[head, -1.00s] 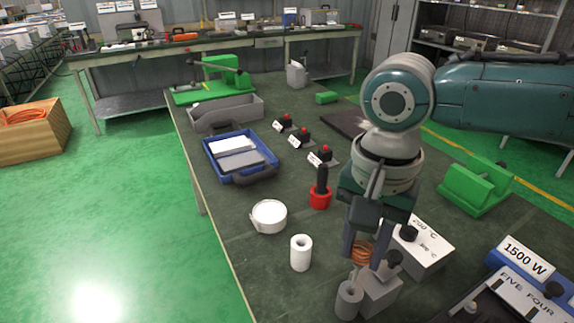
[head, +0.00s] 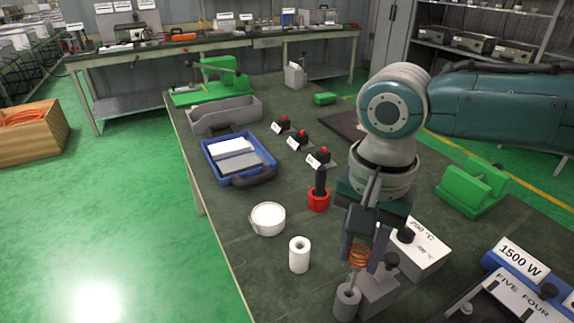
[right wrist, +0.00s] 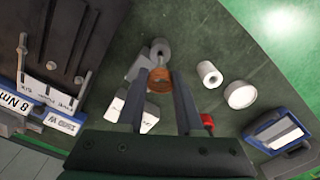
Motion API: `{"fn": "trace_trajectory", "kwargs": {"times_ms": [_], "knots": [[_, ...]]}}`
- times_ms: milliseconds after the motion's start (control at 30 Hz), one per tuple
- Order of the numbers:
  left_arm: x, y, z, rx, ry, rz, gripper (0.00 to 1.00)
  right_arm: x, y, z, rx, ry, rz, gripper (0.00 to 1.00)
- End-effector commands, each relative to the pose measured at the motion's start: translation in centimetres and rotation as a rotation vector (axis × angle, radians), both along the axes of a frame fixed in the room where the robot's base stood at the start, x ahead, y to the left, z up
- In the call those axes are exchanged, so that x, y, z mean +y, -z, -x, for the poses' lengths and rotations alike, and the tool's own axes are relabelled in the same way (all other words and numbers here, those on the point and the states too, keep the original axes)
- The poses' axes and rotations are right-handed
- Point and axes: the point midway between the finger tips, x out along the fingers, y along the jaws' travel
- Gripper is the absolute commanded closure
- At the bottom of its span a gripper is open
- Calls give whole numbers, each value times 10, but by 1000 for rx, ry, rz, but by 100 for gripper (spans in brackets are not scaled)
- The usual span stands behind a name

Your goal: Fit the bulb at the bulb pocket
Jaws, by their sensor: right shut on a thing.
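My right gripper (head: 361,264) points down over the near part of the bench. It is shut on the bulb with its copper coil (head: 359,256), which sits between the fingers. The coil also shows between the fingertips in the right wrist view (right wrist: 160,80). A thin grey stem hangs below the coil, its lower end at the mouth of the grey cylindrical bulb pocket (head: 346,305). I cannot tell whether the tip is inside the hole. The pocket is attached to or touching a grey block (head: 378,295). My left gripper is not in view.
A white thermostat box (head: 420,250) with a black knob stands close right of the gripper. A white hollow cylinder (head: 299,256), a white round dish (head: 267,219) and a red-based black tool (head: 319,195) stand to the left. A 1500 W unit (head: 525,262) is at the right.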

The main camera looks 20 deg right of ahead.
Motion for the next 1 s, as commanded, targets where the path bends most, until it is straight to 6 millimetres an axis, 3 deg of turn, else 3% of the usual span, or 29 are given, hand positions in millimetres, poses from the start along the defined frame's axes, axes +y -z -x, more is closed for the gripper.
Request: {"fn": "trace_trajectory", "kwargs": {"times_ms": [300, 1000], "knots": [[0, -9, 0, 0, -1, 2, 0, 0, -1, 0, 1, 1, -1, 100], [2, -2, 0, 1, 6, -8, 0, 0, 10, 0, 1, 0, -1, 100]]}}
